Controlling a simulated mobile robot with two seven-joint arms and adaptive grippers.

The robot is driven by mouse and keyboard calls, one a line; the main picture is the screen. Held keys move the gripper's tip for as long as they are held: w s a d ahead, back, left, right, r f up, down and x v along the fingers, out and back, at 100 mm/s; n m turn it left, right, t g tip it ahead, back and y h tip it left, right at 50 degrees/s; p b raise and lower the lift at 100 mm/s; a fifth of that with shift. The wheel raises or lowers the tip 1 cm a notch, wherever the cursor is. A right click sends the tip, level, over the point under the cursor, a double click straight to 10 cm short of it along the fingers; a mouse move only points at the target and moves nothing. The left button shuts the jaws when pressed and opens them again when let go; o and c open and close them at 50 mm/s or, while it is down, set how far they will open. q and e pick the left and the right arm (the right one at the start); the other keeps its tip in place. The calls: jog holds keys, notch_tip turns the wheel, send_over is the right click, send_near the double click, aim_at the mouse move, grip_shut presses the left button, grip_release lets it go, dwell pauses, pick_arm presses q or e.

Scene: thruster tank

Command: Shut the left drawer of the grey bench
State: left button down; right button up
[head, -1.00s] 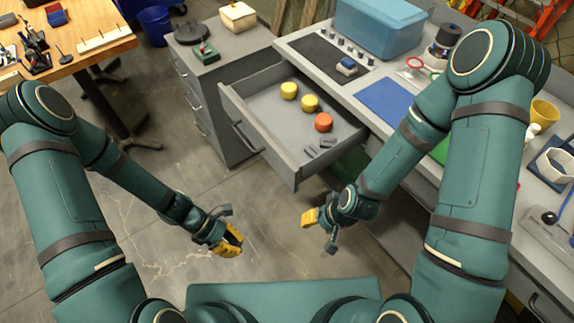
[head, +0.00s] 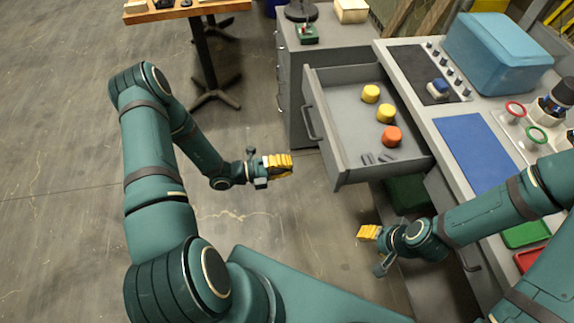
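The left drawer (head: 350,105) of the grey bench (head: 415,75) is pulled well out to the left. Its front panel (head: 325,135) carries a dark bar handle (head: 311,124). Inside lie two yellow round pieces (head: 371,93), one orange round piece (head: 391,136) and small dark grey pieces (head: 378,158). My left gripper (head: 281,165) is left of the drawer front, apart from it and empty. My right gripper (head: 368,232) is below the drawer's near side in the picture, touching nothing visible. Whether their yellow fingers are open or shut is unclear.
A blue box (head: 498,50), a blue mat (head: 472,148) and red and green rings stand on the bench top. A grey cabinet (head: 292,75) stands just behind the drawer. A wooden table (head: 185,10) is at the back. The floor left of the drawer is free.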

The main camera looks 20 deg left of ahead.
aim_at(328, 160)
pick_arm(q)
jog(key=b+x, duration=0.1)
jog(key=x, duration=0.9)
jog(key=shift+w+d, duration=0.1)
jog(key=shift+d, duration=0.1)
pick_arm(e)
jog(key=shift+w+d+f, duration=0.1)
jog(key=shift+w+f, duration=0.05)
jog(key=shift+f, duration=0.6)
